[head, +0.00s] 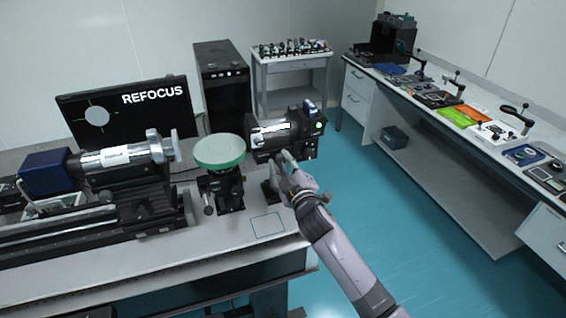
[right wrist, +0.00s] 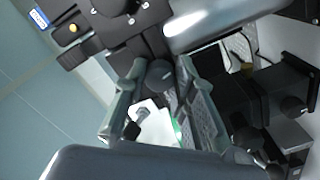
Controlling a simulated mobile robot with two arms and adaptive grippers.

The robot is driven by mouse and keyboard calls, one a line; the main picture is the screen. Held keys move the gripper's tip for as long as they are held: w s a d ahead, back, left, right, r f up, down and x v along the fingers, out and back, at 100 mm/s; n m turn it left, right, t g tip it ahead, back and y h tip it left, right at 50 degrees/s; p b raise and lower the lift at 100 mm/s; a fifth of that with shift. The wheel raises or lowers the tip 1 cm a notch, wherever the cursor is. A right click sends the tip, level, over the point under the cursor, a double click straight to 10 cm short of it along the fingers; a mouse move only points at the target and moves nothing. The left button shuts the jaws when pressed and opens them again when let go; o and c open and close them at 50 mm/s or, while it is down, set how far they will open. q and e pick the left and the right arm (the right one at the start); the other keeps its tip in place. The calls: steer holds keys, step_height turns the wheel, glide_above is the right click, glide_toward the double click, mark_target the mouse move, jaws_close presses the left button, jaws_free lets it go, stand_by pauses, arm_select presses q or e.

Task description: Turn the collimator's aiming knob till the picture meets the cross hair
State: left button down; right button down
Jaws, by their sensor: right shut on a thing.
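The collimator (head: 265,139), a black instrument with a silver-white barrel, stands at the right end of the optical table. My right gripper (head: 283,162) is at its lower front side. In the right wrist view its two fingers (right wrist: 158,78) are closed about a small dark round knob (right wrist: 160,73) under the black body. In the head view the fingers and arm hide this knob. The monitor (head: 150,122) shows the word REFOCUS, a pale round spot and thin green cross-hair marks around it. My left gripper is not in view.
A green-rimmed round plate (head: 220,151) on a black stand is left of the collimator. A second barrel instrument with a blue box (head: 48,171) lies further left on a rail. A side bench (head: 500,150) with trays runs along the right wall. Blue floor between is clear.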

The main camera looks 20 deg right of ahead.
steer(key=shift+n, duration=0.3)
steer(key=c, duration=1.3)
jaws_free()
steer(key=shift+c, duration=0.2)
steer(key=shift+s, duration=0.1)
steer(key=shift+s+f, duration=0.1)
steer(key=shift+s, duration=0.2)
steer(key=s, duration=1.1)
steer(key=shift+s+d, duration=0.15)
steer(key=shift+d, duration=0.05)
